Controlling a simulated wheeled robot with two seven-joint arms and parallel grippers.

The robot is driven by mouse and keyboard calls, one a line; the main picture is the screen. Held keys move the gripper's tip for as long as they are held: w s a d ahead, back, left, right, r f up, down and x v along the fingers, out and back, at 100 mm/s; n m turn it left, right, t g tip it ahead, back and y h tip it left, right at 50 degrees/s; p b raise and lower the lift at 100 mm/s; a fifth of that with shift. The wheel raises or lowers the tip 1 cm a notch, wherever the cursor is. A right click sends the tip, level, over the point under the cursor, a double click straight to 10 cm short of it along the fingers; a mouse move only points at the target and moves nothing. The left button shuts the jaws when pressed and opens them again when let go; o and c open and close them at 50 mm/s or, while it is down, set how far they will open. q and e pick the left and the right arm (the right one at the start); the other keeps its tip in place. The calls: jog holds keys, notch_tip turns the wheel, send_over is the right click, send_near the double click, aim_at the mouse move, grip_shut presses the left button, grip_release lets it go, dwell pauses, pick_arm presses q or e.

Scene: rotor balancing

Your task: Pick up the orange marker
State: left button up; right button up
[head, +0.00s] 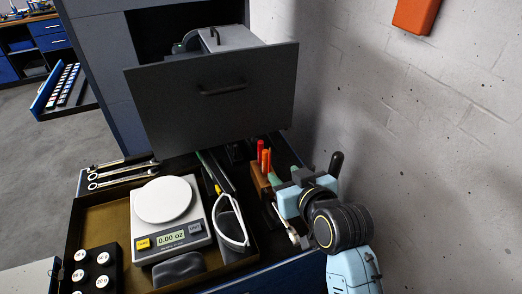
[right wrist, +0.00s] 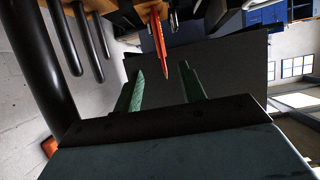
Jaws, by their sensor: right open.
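The orange marker (head: 266,162) stands upright in a wooden holder (head: 261,185) at the back right of the workbench, close beside a red marker (head: 260,149). In the right wrist view the orange marker (right wrist: 158,42) points down from the top, and its end appears between my green fingertips. My right gripper (head: 284,176) is just right of the holder; its fingers (right wrist: 161,72) are apart with nothing held. How far the marker is from the fingers in depth is hard to tell. My left gripper is not in view.
A dark cabinet drawer front (head: 215,92) rises behind the holder. A concrete wall (head: 430,130) is on the right.

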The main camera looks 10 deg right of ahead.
aim_at(267, 156)
jog(key=x, duration=0.7)
jog(key=shift+w+a+r, duration=0.1)
jog(key=shift+w, duration=0.05)
jog(key=shift+w+a, duration=0.1)
jog(key=shift+w, duration=0.6)
jog(key=x, duration=0.3)
jog(key=shift+w, duration=0.25)
jog(key=shift+w+f, duration=0.2)
jog(key=shift+w, duration=0.15)
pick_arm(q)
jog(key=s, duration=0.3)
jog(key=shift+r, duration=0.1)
pick_arm(e)
grip_shut()
